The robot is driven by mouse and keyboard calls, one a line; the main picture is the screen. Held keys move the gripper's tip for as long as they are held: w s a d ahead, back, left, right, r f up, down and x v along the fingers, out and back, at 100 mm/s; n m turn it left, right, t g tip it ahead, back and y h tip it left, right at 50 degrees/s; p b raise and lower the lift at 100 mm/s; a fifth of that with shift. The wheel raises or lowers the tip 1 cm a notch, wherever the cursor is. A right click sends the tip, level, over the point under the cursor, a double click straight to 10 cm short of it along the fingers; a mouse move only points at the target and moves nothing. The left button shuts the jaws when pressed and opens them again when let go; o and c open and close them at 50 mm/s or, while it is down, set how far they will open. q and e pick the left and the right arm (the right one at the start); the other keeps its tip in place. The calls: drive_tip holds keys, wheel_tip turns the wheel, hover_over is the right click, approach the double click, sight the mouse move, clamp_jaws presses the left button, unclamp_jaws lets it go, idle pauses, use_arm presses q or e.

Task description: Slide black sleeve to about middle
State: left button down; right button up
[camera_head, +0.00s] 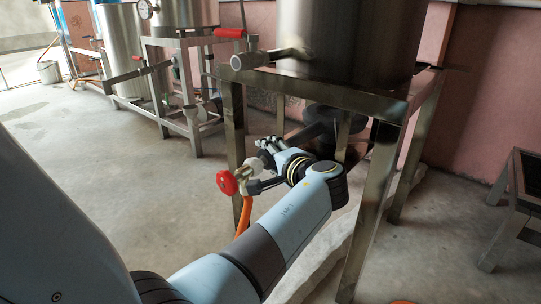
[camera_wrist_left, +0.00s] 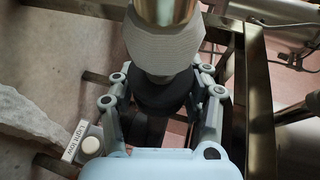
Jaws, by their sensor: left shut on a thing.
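In the left wrist view the black sleeve (camera_wrist_left: 160,97) is a dark ring just below a pale grey tapered part (camera_wrist_left: 162,50), with a shiny metal cylinder (camera_wrist_left: 163,10) above. My left gripper (camera_wrist_left: 164,88) has its fingers on both sides of the sleeve and is shut on it. In the head view my left gripper (camera_head: 270,147) is beside the valve under the tank stand, and I cannot make out the sleeve there. My right gripper is not in view.
A red valve handle (camera_head: 227,182) with an orange hose (camera_head: 243,216) below it is close to my left gripper. The metal stand (camera_head: 372,205) carries a large steel tank (camera_head: 350,40). A dark low table (camera_head: 526,180) stands at right.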

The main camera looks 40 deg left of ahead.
use_arm(q)
drive_tip(key=shift+w+d, duration=0.1)
drive_tip(key=shift+w, duration=0.75)
drive_tip(key=c, duration=0.8)
unclamp_jaws()
drive_tip(key=shift+o, duration=0.2)
